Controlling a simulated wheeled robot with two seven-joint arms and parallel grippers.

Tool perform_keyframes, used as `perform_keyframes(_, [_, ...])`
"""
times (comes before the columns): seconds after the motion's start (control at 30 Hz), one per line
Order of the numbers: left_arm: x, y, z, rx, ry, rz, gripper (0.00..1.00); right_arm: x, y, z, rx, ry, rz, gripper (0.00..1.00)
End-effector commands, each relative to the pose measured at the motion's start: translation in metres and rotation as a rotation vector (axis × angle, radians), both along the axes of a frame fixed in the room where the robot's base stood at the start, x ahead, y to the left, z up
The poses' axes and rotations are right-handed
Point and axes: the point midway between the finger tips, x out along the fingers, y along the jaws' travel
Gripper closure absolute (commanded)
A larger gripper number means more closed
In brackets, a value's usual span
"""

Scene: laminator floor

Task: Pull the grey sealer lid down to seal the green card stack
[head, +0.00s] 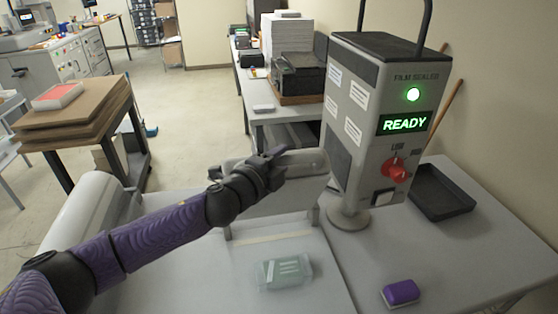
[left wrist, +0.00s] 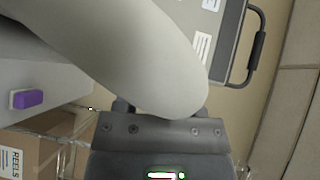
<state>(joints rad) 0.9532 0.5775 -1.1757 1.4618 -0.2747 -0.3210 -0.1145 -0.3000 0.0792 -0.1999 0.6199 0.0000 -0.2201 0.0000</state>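The grey sealer lid (head: 302,165) stands raised at the back of the sealer bed, with a thick rounded bar along its top. The green card stack (head: 285,271) lies flat on the pale bed in front of it, clear of the lid. My left gripper (head: 272,168) is at the left part of the lid's bar, overlapping it in the head view. In the left wrist view the grey rounded bar (left wrist: 150,55) crosses close over the gripper (left wrist: 160,115) and hides its fingertips, so its grip is unclear. My right gripper is not in view.
The film sealer box (head: 355,110) stands right of the lid with a green READY display and red knob. A purple block (head: 401,293) lies at front right, and a black tray (head: 440,193) lies behind it. A grey roll (head: 85,220) is at left.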

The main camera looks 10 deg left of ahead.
Motion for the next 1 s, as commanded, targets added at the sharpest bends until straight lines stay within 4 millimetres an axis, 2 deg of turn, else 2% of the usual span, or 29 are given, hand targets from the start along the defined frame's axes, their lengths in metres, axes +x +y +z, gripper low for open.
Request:
perform_keyframes(0.03, [-0.0001,0.0001,-0.0001,0.0,0.0,0.0,0.62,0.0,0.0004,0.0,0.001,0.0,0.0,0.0])
perform_keyframes(0.2, [-0.0001,0.0002,-0.0001,0.0,0.0,0.0,0.98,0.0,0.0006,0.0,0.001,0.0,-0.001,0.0])
perform_keyframes(0.23, [-0.0002,0.0001,-0.0002,-0.001,0.0,0.0,1.0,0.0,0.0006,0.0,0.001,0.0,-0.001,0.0])
perform_keyframes(1.0, [-0.0003,0.0002,-0.0009,0.0,0.002,0.001,1.0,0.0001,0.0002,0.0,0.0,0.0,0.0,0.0])
